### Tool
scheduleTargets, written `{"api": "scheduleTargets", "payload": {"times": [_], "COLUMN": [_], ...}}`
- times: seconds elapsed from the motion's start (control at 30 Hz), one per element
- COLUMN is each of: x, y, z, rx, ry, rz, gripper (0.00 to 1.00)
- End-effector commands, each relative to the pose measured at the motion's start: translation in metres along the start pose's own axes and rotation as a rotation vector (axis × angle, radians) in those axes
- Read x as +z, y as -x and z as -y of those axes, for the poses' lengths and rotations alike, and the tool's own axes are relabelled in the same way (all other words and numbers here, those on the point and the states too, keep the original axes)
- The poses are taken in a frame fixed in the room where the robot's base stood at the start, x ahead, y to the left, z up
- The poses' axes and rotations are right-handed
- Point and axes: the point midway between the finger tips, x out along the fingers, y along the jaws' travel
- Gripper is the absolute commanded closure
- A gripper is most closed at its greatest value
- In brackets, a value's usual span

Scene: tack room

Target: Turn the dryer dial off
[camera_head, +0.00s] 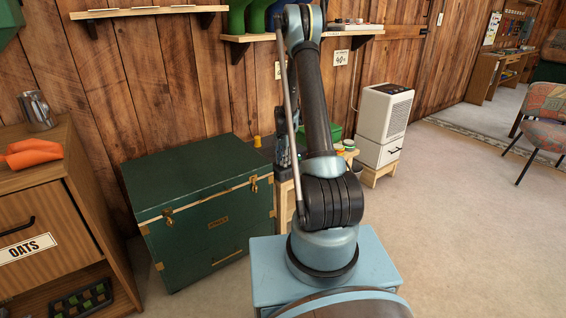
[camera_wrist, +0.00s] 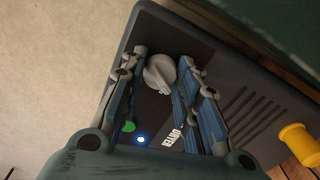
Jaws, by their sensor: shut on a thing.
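The dryer dial (camera_wrist: 159,73) is a light grey round knob on the dark dryer panel (camera_wrist: 235,75) in the wrist view. My gripper (camera_wrist: 162,60) reaches over the panel with one blue-grey finger on each side of the dial and is shut on it. A green dot (camera_wrist: 129,126) and a lit blue-white light (camera_wrist: 141,139) show below the dial. White lettering beside them is partly hidden by the right finger. In the head view my arm hides most of the dryer and the dial.
A yellow spool-like object (camera_wrist: 299,144) stands at the panel's right, near slots. In the head view a green trunk (camera_head: 200,205) stands left of my arm, and a white appliance (camera_head: 384,115) stands behind to the right. Open floor (camera_head: 460,230) lies at right.

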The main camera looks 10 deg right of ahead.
Motion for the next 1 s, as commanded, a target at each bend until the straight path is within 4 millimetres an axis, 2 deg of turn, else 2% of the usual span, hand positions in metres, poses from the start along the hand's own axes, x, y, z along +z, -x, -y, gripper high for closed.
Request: {"api": "scheduleTargets", "payload": {"times": [0.5,1.0], "x": [-0.0017,-0.0014], "y": [0.0003,0.0002], "z": [0.0020,0.0023], "rx": [-0.003,-0.003], "ry": [0.424,0.571], "rz": [-0.004,-0.004], "gripper": [0.94,0.94]}}
